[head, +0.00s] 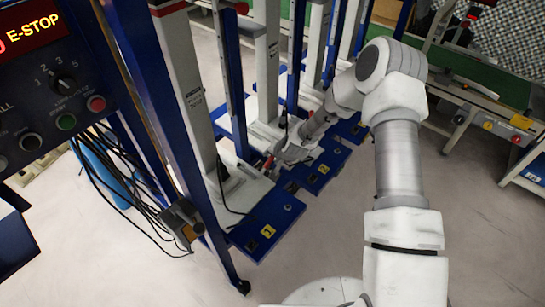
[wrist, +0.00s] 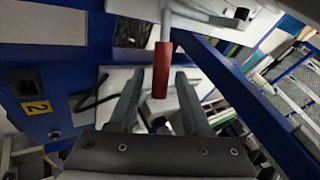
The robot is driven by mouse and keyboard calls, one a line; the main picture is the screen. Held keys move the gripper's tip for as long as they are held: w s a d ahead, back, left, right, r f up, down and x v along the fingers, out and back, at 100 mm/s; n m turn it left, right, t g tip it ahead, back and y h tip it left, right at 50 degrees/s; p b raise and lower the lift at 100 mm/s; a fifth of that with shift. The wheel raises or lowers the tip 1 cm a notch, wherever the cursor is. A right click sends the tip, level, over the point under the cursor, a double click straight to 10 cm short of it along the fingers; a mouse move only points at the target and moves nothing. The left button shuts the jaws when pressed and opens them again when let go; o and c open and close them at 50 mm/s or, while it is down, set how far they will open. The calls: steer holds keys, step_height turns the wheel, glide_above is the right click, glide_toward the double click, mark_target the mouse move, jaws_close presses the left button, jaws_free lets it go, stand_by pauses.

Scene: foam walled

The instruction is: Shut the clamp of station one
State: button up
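Station one's blue base plate (head: 283,213) carries a yellow label "1" in the head view. Its clamp handle cannot be made out clearly there. My gripper (head: 282,160) is low among the stands, behind that plate and near the plate labelled "2" (head: 313,178). In the wrist view my gripper (wrist: 157,82) is open. A red clamp handle (wrist: 161,70) on a pale metal rod points down into the gap between the two fingers, with space visible on both sides. A blue plate with a yellow "2" label (wrist: 37,107) lies at left in the wrist view.
White and blue upright columns (head: 188,90) stand close around my arm. A control panel with an E-STOP sign (head: 50,80) is at upper left, with loose black cables (head: 115,180) below. A green-topped conveyor (head: 480,80) runs behind. The floor at front right is clear.

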jaws_close()
stand_by(1.2)
